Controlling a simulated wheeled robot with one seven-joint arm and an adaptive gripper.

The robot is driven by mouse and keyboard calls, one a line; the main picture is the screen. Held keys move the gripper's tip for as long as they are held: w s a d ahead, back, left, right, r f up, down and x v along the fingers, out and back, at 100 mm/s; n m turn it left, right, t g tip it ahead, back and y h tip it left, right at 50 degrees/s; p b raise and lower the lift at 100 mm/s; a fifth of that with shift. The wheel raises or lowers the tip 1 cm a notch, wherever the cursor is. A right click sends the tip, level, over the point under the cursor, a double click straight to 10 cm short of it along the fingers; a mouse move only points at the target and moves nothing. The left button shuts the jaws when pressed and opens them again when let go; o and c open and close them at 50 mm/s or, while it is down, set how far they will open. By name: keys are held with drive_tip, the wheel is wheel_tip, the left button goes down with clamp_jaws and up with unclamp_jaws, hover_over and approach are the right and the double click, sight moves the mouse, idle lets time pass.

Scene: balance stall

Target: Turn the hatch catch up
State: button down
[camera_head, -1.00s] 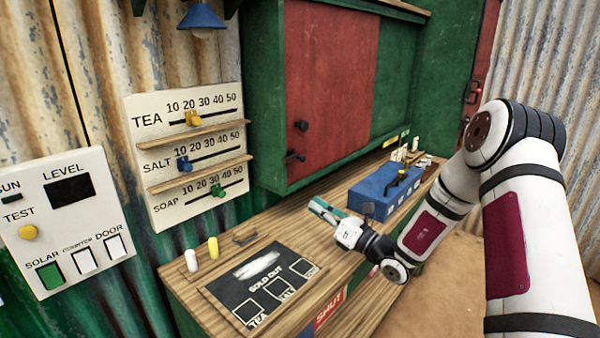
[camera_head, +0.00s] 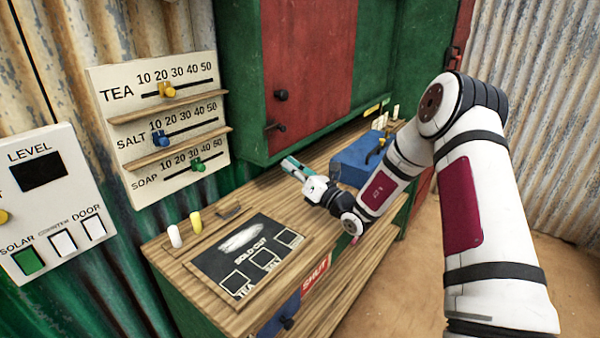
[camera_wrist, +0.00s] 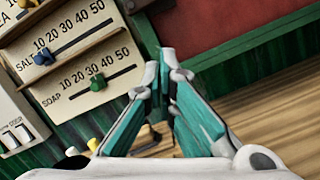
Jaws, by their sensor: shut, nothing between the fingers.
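The hatch is a red panel (camera_head: 308,60) in a green frame above the counter. A dark catch (camera_head: 275,126) sticks out at its lower left and looks roughly level, pointing left. A round dark knob (camera_head: 281,95) sits just above it. My gripper (camera_head: 288,163), with teal fingers, is below and slightly right of the catch, over the counter and apart from it. In the wrist view the fingertips (camera_wrist: 165,62) meet with nothing between them. Part of the red panel (camera_wrist: 225,25) shows there at upper right, but I cannot make out the catch.
The wooden counter (camera_head: 165,246) carries a sold-out board (camera_head: 225,262), white and yellow pegs, a small dark bracket (camera_head: 229,211) and a blue box (camera_head: 352,165). A slider board (camera_head: 115,135) for tea, salt and soap is on the left wall. Space above the counter's left part is clear.

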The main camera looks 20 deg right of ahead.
sight(276, 130)
drive_tip(key=w+r, duration=0.4)
drive_tip(key=shift+w+a+r+p, duration=0.2)
drive_tip(key=shift+a+r+p, duration=0.05)
drive_tip(key=shift+a+p, duration=0.1)
